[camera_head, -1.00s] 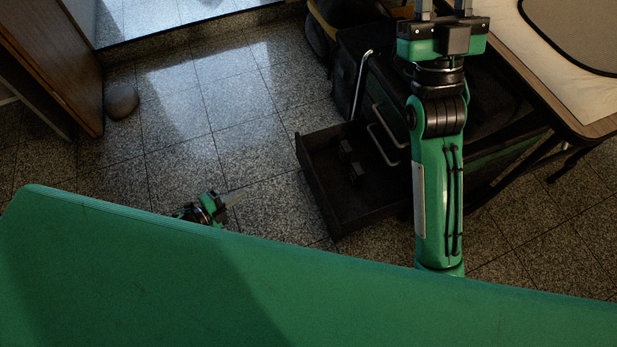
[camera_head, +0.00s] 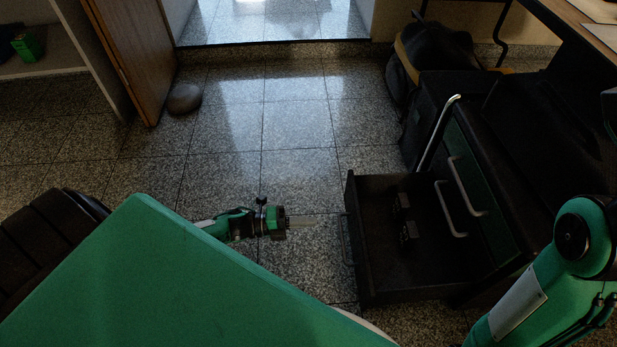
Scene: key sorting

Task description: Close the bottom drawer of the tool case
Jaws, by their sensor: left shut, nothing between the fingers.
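The black tool case (camera_head: 482,180) stands on the floor at right. Its bottom drawer (camera_head: 362,270) is pulled out toward the left, with its front panel and handle on the left side. Small dark objects (camera_head: 405,215) lie inside it. My left gripper (camera_head: 308,221) is shut and empty, low over the floor and a little left of the drawer front, pointing toward it. A gap shows between the fingertips and the drawer. My right arm (camera_head: 540,290) shows at the lower right; its gripper is out of view.
The upper drawers have metal handles (camera_head: 465,190) and look shut. A tall silver handle (camera_head: 436,130) rises at the case's back. A dark bag (camera_head: 435,60) stands behind the case. The floor left of the drawer is mostly clear.

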